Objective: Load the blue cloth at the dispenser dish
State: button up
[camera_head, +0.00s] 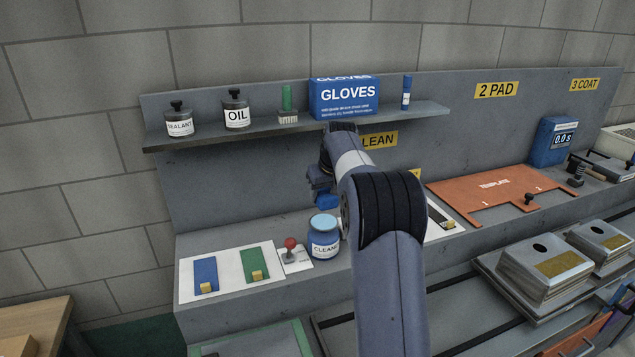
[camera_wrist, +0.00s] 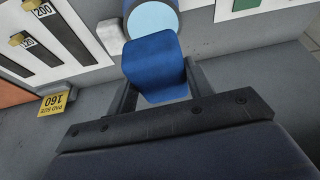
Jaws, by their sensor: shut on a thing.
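My gripper (camera_wrist: 158,92) is shut on a thick blue pad, which appears to be the blue cloth (camera_wrist: 156,58). This blue piece also shows below my wrist in the head view (camera_head: 327,201). The dispenser is a blue jar labelled CLEANER (camera_head: 323,240) with a pale blue round top. That top, the dish, shows in the wrist view (camera_wrist: 152,18) just beyond the held piece, which overlaps its edge in the picture. I cannot tell whether they touch. My forearm hides the bench just right of the jar in the head view.
A white card (camera_head: 230,285) holds a blue strip (camera_head: 204,270) and a green strip (camera_head: 253,259), each with a yellow tab. A red-knobbed stick (camera_head: 291,245) stands beside the jar. A pale block (camera_wrist: 111,36) is close by. A shelf (camera_head: 200,140) with bottles and gloves hangs above.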

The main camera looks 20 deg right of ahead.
aim_at(323, 221)
jog(key=shift+w, duration=0.2)
jog(key=shift+s+f+b, duration=0.15)
jog(key=shift+f+b, duration=0.15)
jog(key=shift+b, duration=0.15)
notch_tip(323, 221, down, 5)
jog(key=b, duration=0.4)
jog(key=shift+f+b, duration=0.1)
jog(key=shift+b, duration=0.25)
jog(key=shift+f+b, duration=0.55)
jog(key=shift+f, duration=0.55)
dwell(0.7)
dwell(0.5)
notch_tip(323, 221, up, 7)
jog(key=p, duration=0.6)
jog(key=shift+r+p, duration=0.15)
jog(key=shift+p, duration=0.25)
dwell(0.4)
